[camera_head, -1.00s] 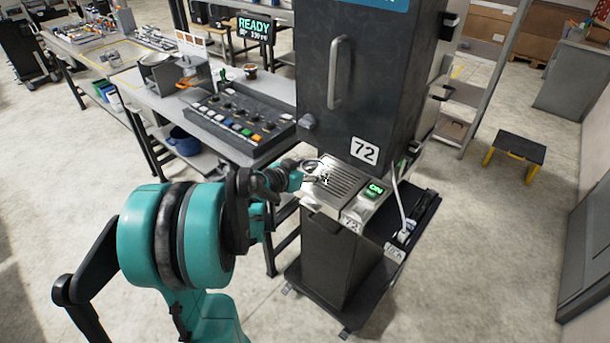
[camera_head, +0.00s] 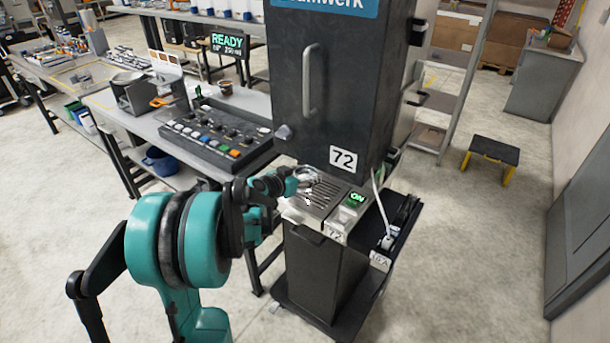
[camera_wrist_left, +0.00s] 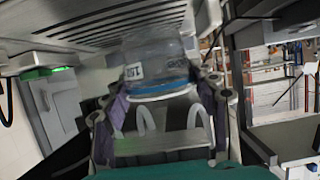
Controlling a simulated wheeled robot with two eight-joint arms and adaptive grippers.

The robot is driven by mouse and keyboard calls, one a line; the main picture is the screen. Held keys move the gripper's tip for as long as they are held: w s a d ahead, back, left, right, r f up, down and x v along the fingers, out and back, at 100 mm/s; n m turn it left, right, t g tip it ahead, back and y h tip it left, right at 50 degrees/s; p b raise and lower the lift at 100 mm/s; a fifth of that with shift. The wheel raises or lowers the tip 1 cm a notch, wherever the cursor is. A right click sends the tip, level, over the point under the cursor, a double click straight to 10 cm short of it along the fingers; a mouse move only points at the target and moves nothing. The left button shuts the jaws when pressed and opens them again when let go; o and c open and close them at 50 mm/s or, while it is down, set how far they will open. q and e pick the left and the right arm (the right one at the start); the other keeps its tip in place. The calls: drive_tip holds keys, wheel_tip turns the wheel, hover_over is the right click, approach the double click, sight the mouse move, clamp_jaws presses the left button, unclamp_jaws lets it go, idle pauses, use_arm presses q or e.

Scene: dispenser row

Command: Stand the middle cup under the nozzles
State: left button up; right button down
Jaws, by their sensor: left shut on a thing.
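My left gripper (camera_head: 304,184) reaches in from the left at the near left part of the dispenser's slotted grate (camera_head: 322,200). It is shut on a clear cup (camera_wrist_left: 155,62), which shows between the fingers in the left wrist view with a white label and a blue band. In the head view the cup is only a small glassy shape at the fingertips. I cannot tell whether it touches the grate. The nozzles are hidden behind the dispenser's dark upper cabinet (camera_head: 335,110). My right gripper is out of view.
A green-lit ON panel (camera_head: 357,199) sits right of the grate, near a white cable (camera_head: 379,210). A button console (camera_head: 215,138) stands on the bench to the left, below a READY display (camera_head: 227,42). A black step stool (camera_head: 494,150) stands on open floor at right.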

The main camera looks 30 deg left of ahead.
use_arm(q)
drive_tip(key=shift+f+b, duration=0.5)
drive_tip(key=shift+f, duration=0.1)
drive_tip(key=o, duration=1)
drive_tip(key=shift+s, duration=0.1)
